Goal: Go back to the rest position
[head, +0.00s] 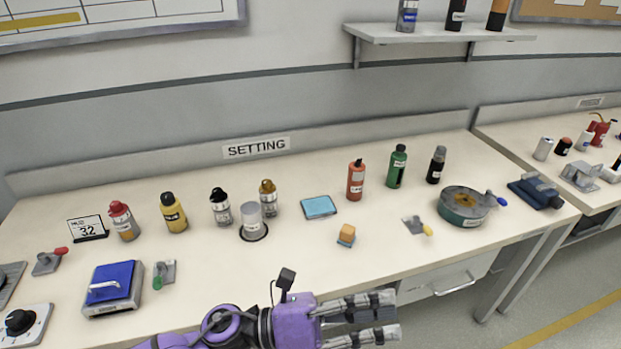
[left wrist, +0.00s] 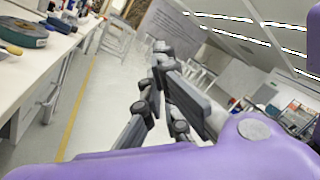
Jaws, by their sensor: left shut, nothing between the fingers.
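My left gripper (head: 388,322) is in the head view at the bottom, in front of the bench's front edge. Its purple arm comes in from the lower left and its fingers point right. The fingers hold nothing. In the left wrist view the gripper's grey fingers (left wrist: 148,105) show over the floor, away from the bench at the left. My right gripper is in neither view.
Open floor (head: 560,315) lies at right.

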